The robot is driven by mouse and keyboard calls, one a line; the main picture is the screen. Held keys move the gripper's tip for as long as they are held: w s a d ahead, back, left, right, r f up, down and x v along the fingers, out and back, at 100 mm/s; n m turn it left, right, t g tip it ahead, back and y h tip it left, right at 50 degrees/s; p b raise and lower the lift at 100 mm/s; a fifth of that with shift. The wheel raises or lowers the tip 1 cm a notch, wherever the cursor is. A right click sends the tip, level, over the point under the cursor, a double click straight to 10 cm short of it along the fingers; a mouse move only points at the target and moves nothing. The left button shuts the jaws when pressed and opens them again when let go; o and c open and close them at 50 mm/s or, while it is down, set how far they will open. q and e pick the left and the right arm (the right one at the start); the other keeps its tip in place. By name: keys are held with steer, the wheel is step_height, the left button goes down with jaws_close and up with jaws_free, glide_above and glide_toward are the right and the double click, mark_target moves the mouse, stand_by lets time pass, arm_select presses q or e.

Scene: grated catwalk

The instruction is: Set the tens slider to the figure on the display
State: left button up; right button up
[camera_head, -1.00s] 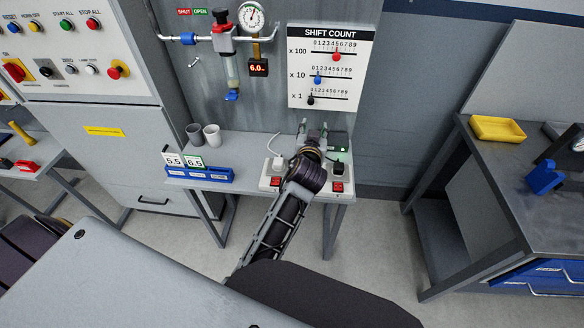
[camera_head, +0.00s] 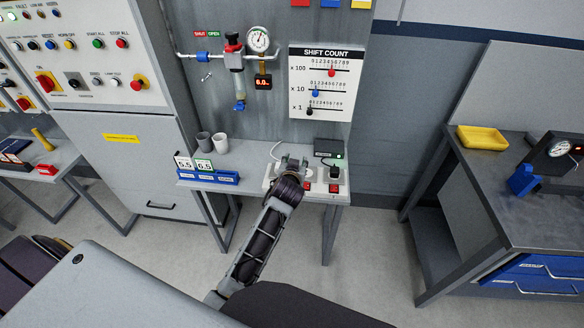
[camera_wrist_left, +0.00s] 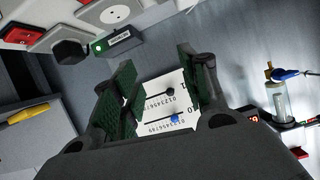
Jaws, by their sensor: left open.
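The white SHIFT COUNT board (camera_head: 299,60) hangs on the grey wall panel with three horizontal sliders. The tens slider's blue knob (camera_head: 315,93) is near the left end of its scale, around 1. A small black display (camera_head: 263,82) under the gauge shows red digits that look like 6.0. My left gripper (camera_head: 292,163) is over the back of the bench, below the board and apart from it. In the left wrist view its open, empty fingers (camera_wrist_left: 155,88) frame part of the board, with the blue knob (camera_wrist_left: 175,119) and black knob (camera_wrist_left: 170,91) visible. My right gripper is not in view.
The red hundreds knob (camera_head: 331,72) is near mid-scale. A socket strip (camera_head: 269,182) and a black box with a green light (camera_head: 328,148) are by my gripper. Two cups (camera_head: 220,144) and a blue card holder (camera_head: 208,178) stand left on the bench. A valve pipe (camera_head: 190,56) runs left of the board.

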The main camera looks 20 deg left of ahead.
arm_select(q)
steer(key=shift+s+a+f, duration=0.15)
steer(key=shift+s+a, duration=0.05)
steer(key=shift+a, duration=0.2)
steer(key=shift+w, duration=0.1)
